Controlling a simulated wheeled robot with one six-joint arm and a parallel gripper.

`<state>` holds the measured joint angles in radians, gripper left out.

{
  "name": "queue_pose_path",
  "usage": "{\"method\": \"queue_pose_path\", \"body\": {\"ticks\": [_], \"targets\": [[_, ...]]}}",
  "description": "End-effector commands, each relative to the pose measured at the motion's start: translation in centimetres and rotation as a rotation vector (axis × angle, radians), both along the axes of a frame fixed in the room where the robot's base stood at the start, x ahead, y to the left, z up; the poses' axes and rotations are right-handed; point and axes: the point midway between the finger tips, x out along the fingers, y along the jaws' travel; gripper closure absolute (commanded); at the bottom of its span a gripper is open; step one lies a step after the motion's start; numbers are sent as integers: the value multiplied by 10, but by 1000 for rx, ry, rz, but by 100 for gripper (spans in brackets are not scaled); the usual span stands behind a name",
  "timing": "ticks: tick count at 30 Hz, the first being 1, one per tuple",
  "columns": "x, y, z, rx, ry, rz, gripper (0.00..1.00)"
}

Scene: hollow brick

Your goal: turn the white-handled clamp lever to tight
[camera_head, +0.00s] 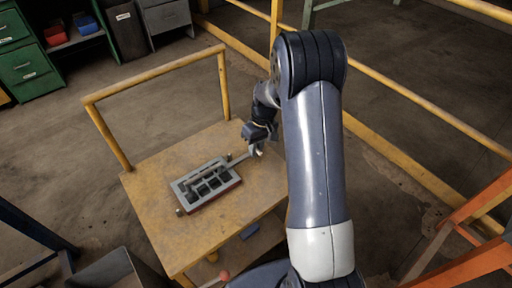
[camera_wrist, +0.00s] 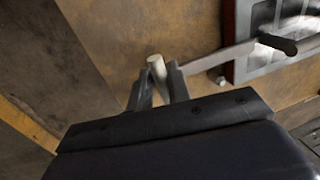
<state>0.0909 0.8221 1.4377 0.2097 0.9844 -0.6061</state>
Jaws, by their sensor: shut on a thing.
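The grey clamp fixture (camera_head: 206,184) with dark square openings lies on the wooden table. In the wrist view part of its frame (camera_wrist: 268,40) shows at the upper right. A flat metal lever arm (camera_wrist: 215,60) runs from a dark pivot knob (camera_wrist: 278,44) to the white handle (camera_wrist: 157,68). In the head view the lever arm (camera_head: 237,160) reaches to the right beyond the fixture. My gripper (camera_head: 259,148) is at the lever's outer end. In the wrist view my gripper (camera_wrist: 160,85) is shut on the white handle, with one finger on each side.
The wooden table (camera_head: 150,190) has bare room left and front of the fixture. A yellow rail (camera_head: 150,75) rises along its back left edge. An orange frame (camera_head: 465,235) stands at the right. Green drawers (camera_head: 25,65) and bins are far at the upper left.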

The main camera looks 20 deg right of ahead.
Motion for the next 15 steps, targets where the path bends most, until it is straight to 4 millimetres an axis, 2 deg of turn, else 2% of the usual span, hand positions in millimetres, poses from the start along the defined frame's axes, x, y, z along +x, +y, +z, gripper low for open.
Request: {"method": "queue_pose_path", "body": {"ticks": [9, 10, 15], "targets": [[0, -1, 0, -1, -1, -15, 100], [0, -1, 0, -1, -1, -15, 80], [0, -1, 0, 0, -1, -15, 66]]}}
